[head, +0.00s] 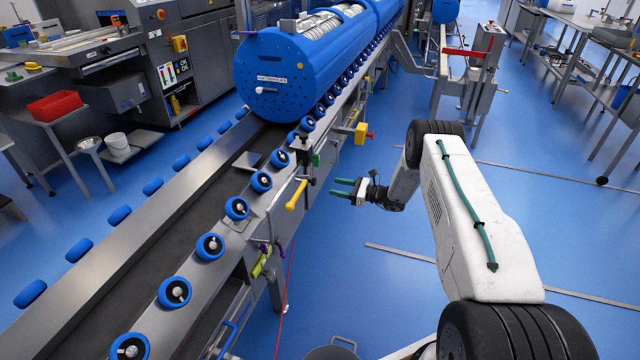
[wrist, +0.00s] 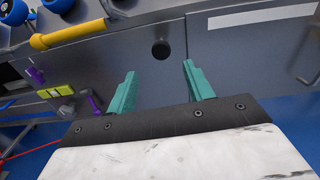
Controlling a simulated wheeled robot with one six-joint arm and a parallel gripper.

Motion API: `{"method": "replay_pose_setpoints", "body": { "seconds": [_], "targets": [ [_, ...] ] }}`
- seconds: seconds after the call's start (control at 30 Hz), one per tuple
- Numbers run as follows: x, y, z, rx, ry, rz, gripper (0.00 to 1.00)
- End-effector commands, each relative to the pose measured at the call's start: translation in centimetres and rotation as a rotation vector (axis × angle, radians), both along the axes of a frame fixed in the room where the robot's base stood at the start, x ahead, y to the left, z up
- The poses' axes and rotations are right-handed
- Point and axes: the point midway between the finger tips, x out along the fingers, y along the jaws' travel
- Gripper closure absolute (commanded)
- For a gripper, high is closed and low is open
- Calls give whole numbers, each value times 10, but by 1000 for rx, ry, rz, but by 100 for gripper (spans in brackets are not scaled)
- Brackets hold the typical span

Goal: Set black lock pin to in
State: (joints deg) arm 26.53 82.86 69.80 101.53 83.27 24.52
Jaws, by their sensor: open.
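In the wrist view, a round black knob (wrist: 160,49), which looks like the black lock pin, sits on a grey metal side panel (wrist: 215,65). It is seen nearly end-on, so I cannot tell how far it sticks out. My gripper (wrist: 158,74) is open and empty. Its two green fingers point at the panel, one on either side of the knob in the picture, apart from it. In the head view my gripper (head: 333,187) is to the right of the conveyor's side, fingers pointing left. I cannot surely pick out the pin there.
A yellow handle (head: 296,194) juts from the conveyor side, left of the knob in the wrist view (wrist: 66,35). A yellow-green latch (head: 262,262) with purple parts is lower down. A blue drum (head: 275,85) rests on the conveyor. Blue floor (head: 350,265) is clear below my gripper.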

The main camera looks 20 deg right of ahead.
Motion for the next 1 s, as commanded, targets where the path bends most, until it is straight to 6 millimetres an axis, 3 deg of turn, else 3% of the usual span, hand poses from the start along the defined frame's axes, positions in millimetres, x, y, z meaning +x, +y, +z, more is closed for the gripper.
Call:
{"method": "replay_pose_setpoints", "body": {
  "seconds": [0.17,0.6,0.93,0.97,1.0],
  "targets": [
    [8,8,2,37,21,-13,48],
    [48,55,1,35,21,-11,48],
    [51,59,1,36,22,-12,48],
    [51,59,2,35,21,-12,51],
    [51,59,1,35,21,-12,62]
  ]
}}
